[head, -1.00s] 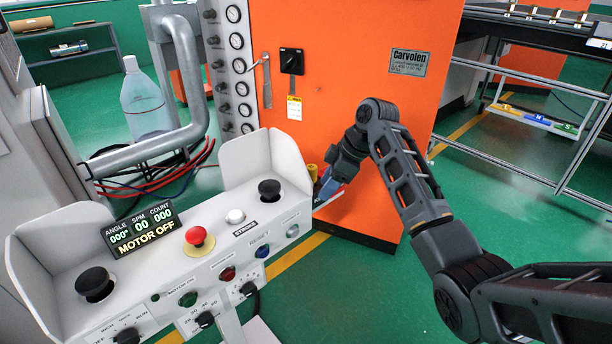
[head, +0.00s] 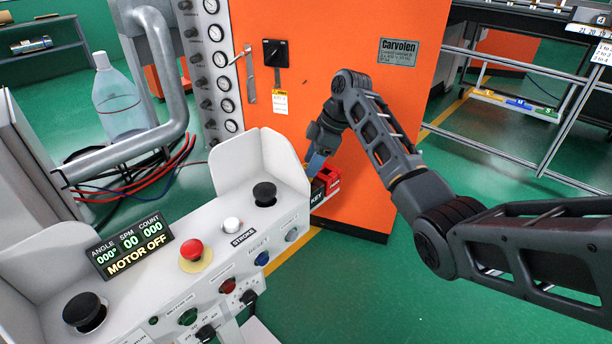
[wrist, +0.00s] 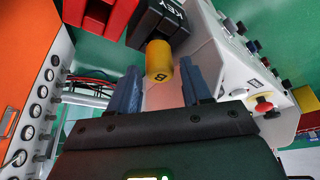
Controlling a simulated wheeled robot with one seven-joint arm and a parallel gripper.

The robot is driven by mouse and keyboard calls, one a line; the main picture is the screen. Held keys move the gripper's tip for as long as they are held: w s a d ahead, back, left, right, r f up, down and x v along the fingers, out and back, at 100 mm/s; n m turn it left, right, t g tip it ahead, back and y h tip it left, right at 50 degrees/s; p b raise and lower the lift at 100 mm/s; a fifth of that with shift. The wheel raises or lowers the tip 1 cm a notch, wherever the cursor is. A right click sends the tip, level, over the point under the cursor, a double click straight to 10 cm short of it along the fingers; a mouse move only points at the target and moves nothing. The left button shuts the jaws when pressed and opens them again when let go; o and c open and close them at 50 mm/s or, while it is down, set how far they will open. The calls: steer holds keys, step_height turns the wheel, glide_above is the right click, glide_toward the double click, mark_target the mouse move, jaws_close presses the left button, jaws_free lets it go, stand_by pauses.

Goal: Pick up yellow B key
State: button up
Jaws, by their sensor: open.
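The yellow B key (wrist: 160,62) is a short yellow cylinder with a dark letter on it, seen in the wrist view. It stands out from a black holder marked KEY (wrist: 158,22). My gripper (wrist: 161,82) is open, with its two blue fingers on either side of the key's near end. Gaps show between the fingers and the key, so I see no contact. In the head view my gripper (head: 316,164) is beside the black holder (head: 318,193), low by the orange cabinet. The key is mostly hidden there behind the gripper and the white console.
A red holder (wrist: 98,16) sits beside the black one. The white console (head: 262,215) with buttons and a side guard is close on the left. The orange cabinet (head: 350,90) stands right behind the holders.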

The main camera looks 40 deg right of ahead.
mark_target(325, 179)
steer(key=shift+x, duration=2)
steer(key=shift+c, duration=0.3)
steer(key=c, duration=0.7)
